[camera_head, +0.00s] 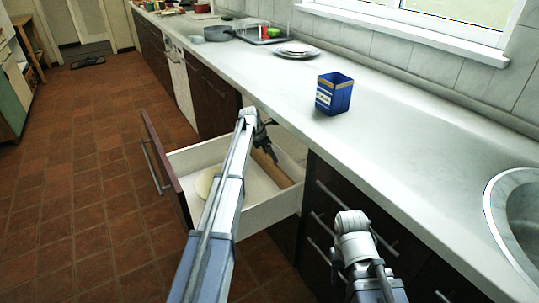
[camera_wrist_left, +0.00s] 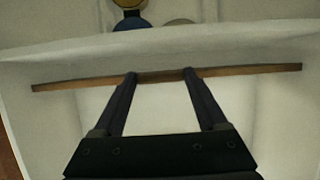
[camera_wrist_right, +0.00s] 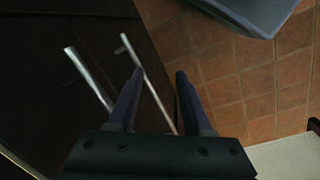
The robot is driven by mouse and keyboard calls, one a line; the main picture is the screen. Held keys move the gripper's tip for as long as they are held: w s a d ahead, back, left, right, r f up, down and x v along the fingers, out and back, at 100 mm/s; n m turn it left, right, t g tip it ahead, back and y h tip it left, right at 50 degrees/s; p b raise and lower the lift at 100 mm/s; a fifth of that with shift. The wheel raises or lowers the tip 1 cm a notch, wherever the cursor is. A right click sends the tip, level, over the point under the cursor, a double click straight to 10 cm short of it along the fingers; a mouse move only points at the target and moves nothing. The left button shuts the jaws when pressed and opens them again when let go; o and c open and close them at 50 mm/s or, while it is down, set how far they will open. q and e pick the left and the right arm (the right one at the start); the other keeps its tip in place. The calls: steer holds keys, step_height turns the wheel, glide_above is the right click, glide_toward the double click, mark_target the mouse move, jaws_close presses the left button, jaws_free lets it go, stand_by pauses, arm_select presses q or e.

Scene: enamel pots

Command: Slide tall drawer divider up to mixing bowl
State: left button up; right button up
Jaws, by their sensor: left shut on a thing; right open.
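The tall drawer divider (camera_head: 272,168) is a brown wooden board standing across the open white drawer (camera_head: 268,208). In the left wrist view its thin upper edge (camera_wrist_left: 240,72) runs nearly level across the picture. My left gripper (camera_head: 270,150) reaches down into the drawer and is shut on the divider; its fingertips (camera_wrist_left: 160,73) meet the board near its middle. A pale cream round thing (camera_head: 204,184), which looks like the mixing bowl, lies toward the drawer's front, partly hidden by my left arm and apart from the divider. My right gripper (camera_wrist_right: 157,73) is open and empty.
A blue box (camera_head: 334,94) stands on the white counter (camera_head: 400,135) above the drawers. Plates (camera_head: 297,50) stand farther back and a sink (camera_head: 520,215) is at the right. Closed drawers with metal handles (camera_wrist_right: 90,80) are near my right gripper. The tiled floor is clear.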

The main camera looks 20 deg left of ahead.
arm_select(q)
jaws_close()
stand_by(0.3)
steer(key=s+a, duration=0.4)
steer(key=s, duration=0.1)
steer(key=shift+s+a, duration=0.35)
steer(key=shift+a, duration=0.05)
steer(key=o, duration=0.6)
jaws_free()
steer(key=shift+r, duration=0.15)
